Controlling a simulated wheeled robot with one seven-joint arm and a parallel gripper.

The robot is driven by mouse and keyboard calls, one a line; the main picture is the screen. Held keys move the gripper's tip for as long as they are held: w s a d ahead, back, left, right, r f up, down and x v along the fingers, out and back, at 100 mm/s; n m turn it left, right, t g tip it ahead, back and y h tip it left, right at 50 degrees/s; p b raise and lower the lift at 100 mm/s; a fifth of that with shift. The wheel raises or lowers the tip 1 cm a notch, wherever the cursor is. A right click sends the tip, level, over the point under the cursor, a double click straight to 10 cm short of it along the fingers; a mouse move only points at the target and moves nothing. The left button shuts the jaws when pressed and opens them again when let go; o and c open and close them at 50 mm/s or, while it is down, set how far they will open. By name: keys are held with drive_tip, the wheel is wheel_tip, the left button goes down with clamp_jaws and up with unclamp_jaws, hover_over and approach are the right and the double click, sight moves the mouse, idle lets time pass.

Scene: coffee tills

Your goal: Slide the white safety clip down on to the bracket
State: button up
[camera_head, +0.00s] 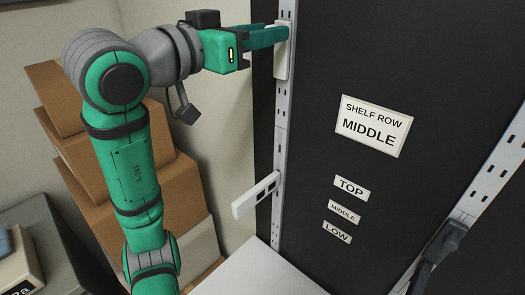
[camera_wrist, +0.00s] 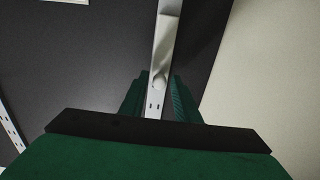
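The white safety clip (camera_head: 281,62) is a narrow upright plate high on the slotted metal post in the head view. In the wrist view a pale strip (camera_wrist: 167,28) runs along the post, with a small round knob (camera_wrist: 158,82) below it. My gripper (camera_head: 286,34) reaches across to the clip from the left. In the wrist view my gripper's green fingers (camera_wrist: 161,78) stand on either side of the knob, with a gap that looks wider than it. Contact is not clear. The white bracket (camera_head: 254,195) sticks out left from the post, well below the clip.
A dark panel (camera_head: 400,210) stands right of the post, with a "SHELF ROW MIDDLE" sign (camera_head: 373,126) and TOP, MIDDLE and LOW labels. Cardboard boxes (camera_head: 178,190) are stacked behind my arm. A pale surface (camera_head: 245,273) lies below the bracket. A second slotted post (camera_head: 490,175) stands at the right.

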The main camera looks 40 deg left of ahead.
drive_tip(key=shift+s, duration=0.1)
clamp_jaws()
wheel_tip(320, 180, down, 20)
idle(2.5)
drive_tip(key=shift+a, duration=0.1)
drive_tip(key=shift+f, duration=2.45)
drive_tip(key=shift+o, duration=1.7)
unclamp_jaws()
drive_tip(key=s, duration=1.1)
drive_tip(key=shift+a, duration=0.35)
drive_tip(key=shift+w, duration=0.15)
